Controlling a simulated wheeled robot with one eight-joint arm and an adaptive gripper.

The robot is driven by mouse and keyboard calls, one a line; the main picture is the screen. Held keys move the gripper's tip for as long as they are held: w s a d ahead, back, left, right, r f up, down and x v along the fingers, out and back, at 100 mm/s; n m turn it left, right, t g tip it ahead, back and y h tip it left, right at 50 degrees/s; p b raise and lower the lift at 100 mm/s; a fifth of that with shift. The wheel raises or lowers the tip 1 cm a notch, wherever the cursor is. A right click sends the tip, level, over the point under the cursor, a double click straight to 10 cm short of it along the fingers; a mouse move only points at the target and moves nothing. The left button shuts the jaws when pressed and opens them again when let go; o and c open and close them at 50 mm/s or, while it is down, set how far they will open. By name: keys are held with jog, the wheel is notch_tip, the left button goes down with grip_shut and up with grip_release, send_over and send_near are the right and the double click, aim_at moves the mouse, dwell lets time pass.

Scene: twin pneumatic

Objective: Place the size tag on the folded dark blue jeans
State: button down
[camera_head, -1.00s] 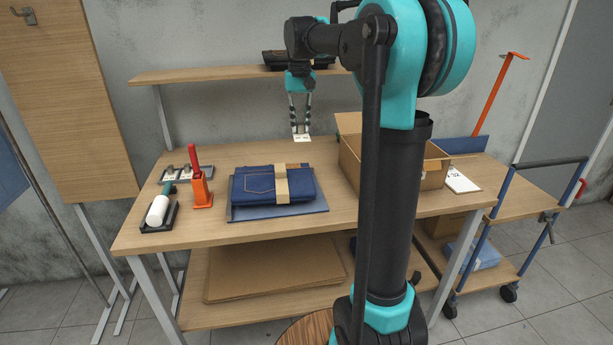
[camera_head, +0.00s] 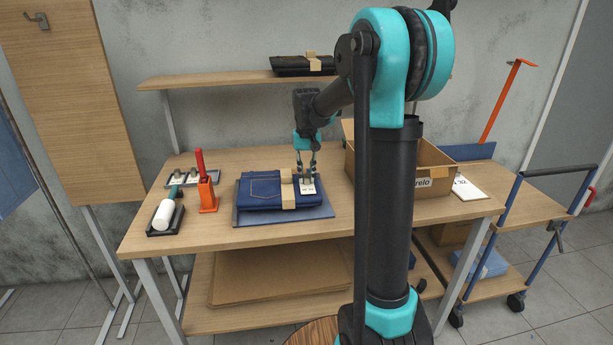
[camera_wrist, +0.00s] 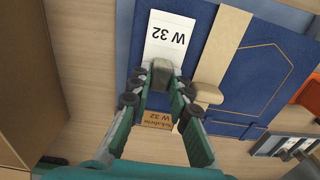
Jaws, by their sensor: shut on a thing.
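The folded dark blue jeans (camera_head: 262,187) lie on the table with a tan paper band (camera_head: 288,190) around them; they also show in the wrist view (camera_wrist: 255,75). My gripper (camera_head: 305,174) is over their right part, pointing down. In the wrist view my gripper (camera_wrist: 162,72) is shut on the grey grip block of the white size tag (camera_wrist: 166,38), which reads "W 32". The tag (camera_head: 308,190) is over the jeans, right of the band; I cannot tell whether it touches them. A tan label (camera_wrist: 158,118) on the jeans also reads "W 32".
A blue board (camera_head: 282,217) lies under the jeans. An open cardboard box (camera_head: 428,185) stands close on the right. On the left are a tag rack (camera_head: 196,178), an orange holder (camera_head: 207,196) and a white roller (camera_head: 163,214). Dark folded clothes (camera_head: 302,66) lie on the shelf.

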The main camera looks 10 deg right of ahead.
aim_at(307, 174)
jog(key=shift+f, duration=0.25)
jog(key=c, duration=1.4)
grip_release()
notch_tip(307, 174, up, 12)
jog(key=s+d+f, duration=0.1)
jog(key=s+f, duration=0.3)
jog(key=s+d+f+t, duration=0.1)
jog(key=s+f, duration=0.3)
jog(key=s, duration=0.1)
jog(key=s+d+f+t, duration=0.1)
jog(key=s+f, duration=0.3)
jog(key=f, duration=0.1)
jog(key=shift+s, duration=0.35)
jog(key=s+f, duration=0.3)
jog(key=s, duration=0.1)
jog(key=s+f+t, duration=0.1)
jog(key=s+f, duration=0.3)
jog(key=s, duration=0.1)
jog(key=s+d+f+t, duration=0.1)
jog(key=s+f, duration=0.3)
jog(key=shift+s+d+n, duration=0.1)
jog(key=shift+s+n, duration=0.15)
jog(key=shift+n, duration=0.05)
